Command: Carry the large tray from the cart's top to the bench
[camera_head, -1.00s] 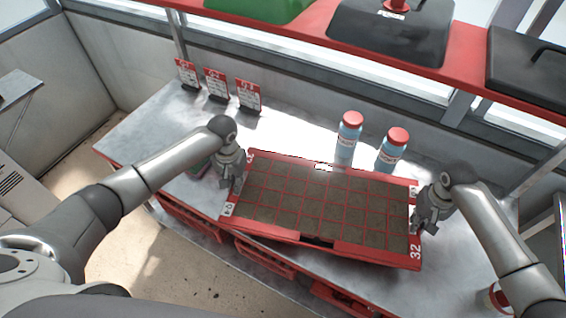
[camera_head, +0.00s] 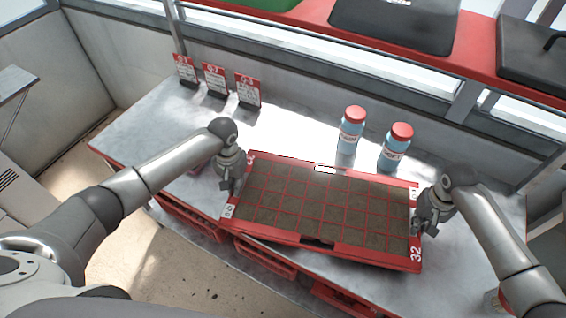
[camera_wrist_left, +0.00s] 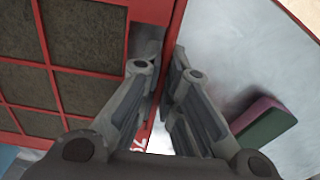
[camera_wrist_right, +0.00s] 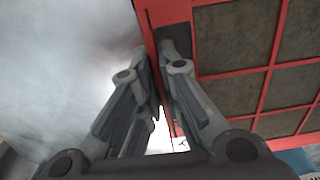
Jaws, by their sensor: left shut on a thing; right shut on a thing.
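The large tray (camera_head: 333,252) is red, with a grid of soil-filled cells and the number 32 at its right end. In the head view it is over the grey bench, slightly tilted in the picture. My left gripper (camera_head: 229,192) is shut on its left end wall; in the left wrist view the fingers (camera_wrist_left: 160,75) straddle the red rim. My right gripper (camera_head: 424,222) is shut on the right end wall; in the right wrist view its fingers (camera_wrist_right: 160,60) straddle the rim. Whether the tray touches the bench (camera_head: 140,130) is unclear. The cart is not recognisable in view.
Two blue bottles with red caps (camera_head: 351,130) (camera_head: 395,147) stand just behind the tray. Several red-and-white cards (camera_head: 215,80) stand at the back left. A red shelf (camera_head: 300,38) with dark lids runs above. A green and purple block (camera_wrist_left: 265,122) lies left of the tray.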

